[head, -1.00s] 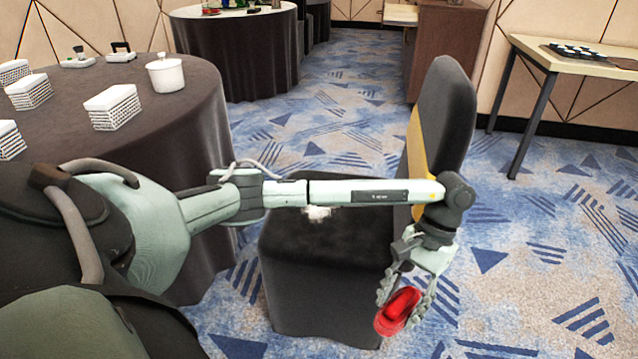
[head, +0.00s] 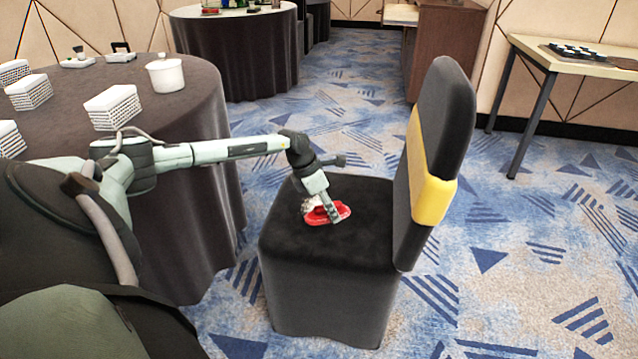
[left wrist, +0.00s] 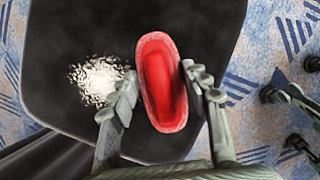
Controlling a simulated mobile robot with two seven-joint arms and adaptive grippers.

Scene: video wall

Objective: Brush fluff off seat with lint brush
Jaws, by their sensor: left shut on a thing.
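The chair's dark seat (head: 345,245) is in the middle of the head view. My left gripper (head: 325,205) is over the seat and shut on the red lint brush (head: 340,212). In the left wrist view the brush (left wrist: 162,85) lies between the two fingers of my left gripper (left wrist: 160,95). A pile of white fluff (left wrist: 98,80) is on the seat (left wrist: 90,25), just left of the brush. In the head view the fluff (head: 309,204) shows partly beside the brush. I cannot tell whether the brush touches the seat. My right gripper is not in view.
The chair's backrest with a yellow band (head: 432,200) rises right of the seat. A round dark-clothed table (head: 185,120) with several white boxes and a white pot (head: 166,75) stands at the left. Patterned carpet (head: 530,250) is clear at the right.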

